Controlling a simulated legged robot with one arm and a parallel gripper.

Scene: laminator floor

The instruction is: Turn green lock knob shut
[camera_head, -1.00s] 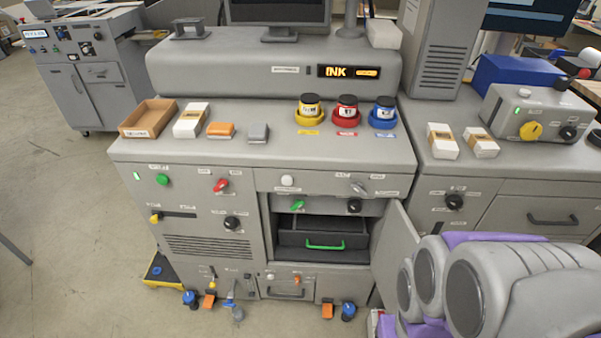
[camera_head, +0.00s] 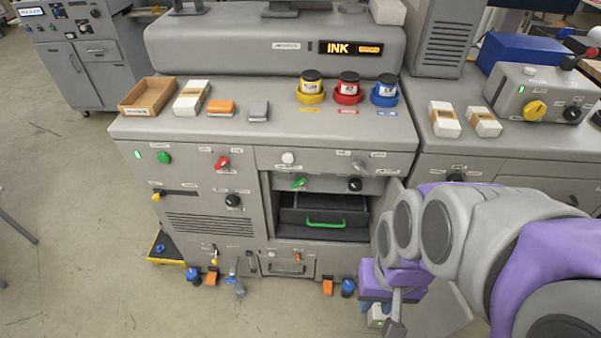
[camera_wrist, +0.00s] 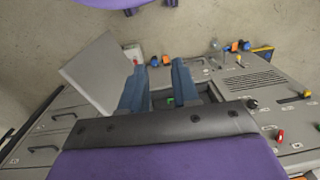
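The green lock knob (camera_head: 298,184) is a small green lever on the grey panel above the open drawer bay, left of a black knob (camera_head: 354,184). It points slantwise. My gripper (camera_wrist: 160,72) is open and empty in the wrist view, its two blue-grey fingers apart. In the head view its lower end (camera_head: 396,318) hangs low on the right, in front of the open cabinet door and well apart from the green knob. A small green patch (camera_wrist: 170,101) shows between the fingers in the wrist view; I cannot tell whether it is the knob or the drawer handle.
A dark drawer with a green handle (camera_head: 325,223) sits in the bay. The open grey door (camera_wrist: 100,72) stands beside my gripper. A round green button (camera_head: 164,157) and a red knob (camera_head: 222,162) are on the left panel. Ink jars stand on top.

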